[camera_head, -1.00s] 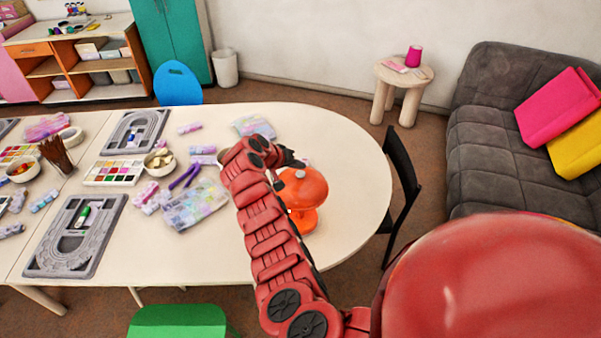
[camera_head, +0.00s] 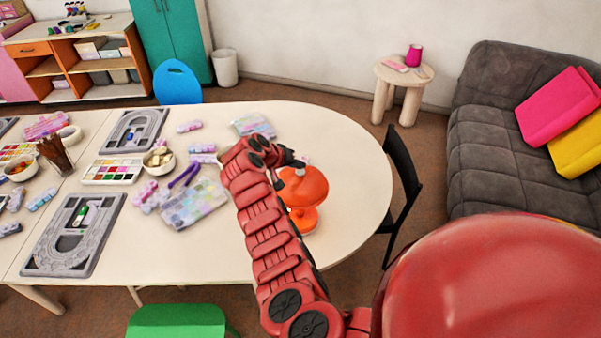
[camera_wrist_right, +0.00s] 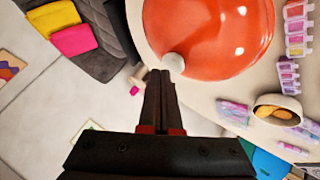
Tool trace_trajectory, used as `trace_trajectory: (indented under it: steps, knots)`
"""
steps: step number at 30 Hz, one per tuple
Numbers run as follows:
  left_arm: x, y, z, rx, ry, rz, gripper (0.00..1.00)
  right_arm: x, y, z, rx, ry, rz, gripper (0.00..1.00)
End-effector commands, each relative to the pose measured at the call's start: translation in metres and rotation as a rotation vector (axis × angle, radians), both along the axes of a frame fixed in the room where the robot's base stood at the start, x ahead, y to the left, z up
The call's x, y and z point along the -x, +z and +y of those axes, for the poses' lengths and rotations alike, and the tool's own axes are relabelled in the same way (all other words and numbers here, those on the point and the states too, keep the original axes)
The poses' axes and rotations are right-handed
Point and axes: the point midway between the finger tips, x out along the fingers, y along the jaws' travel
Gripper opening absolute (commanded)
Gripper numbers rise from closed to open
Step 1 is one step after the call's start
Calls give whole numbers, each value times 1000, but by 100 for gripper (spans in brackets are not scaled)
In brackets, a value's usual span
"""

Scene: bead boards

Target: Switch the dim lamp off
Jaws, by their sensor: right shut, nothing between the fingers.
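An orange lamp (camera_head: 305,188) with a domed shade and a round foot stands upright on the table (camera_head: 345,150), partly behind my right arm. In the right wrist view the glossy orange shade (camera_wrist_right: 215,30) fills the upper middle, with a small white round knob (camera_wrist_right: 173,62) at its edge. My right gripper (camera_head: 297,163) is over the far side of the lamp. Its black fingers (camera_wrist_right: 160,74) are shut and empty, with the tips just beside the knob. I cannot tell whether they touch it. My left gripper is not in view.
A black chair (camera_head: 402,185) stands at the table's right end. Bead boxes (camera_head: 193,205), a bowl (camera_head: 158,160) and grey bead boards (camera_head: 75,235) lie left of my arm. The tabletop right of the lamp is clear.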

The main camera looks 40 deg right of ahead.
Motion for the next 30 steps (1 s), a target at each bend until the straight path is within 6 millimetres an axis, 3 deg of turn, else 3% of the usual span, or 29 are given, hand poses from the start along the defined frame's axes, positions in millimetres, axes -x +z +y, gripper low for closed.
trace_trajectory:
  steps: [30]
  knots:
    - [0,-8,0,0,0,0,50,0,-8,0,0,0,0,0]
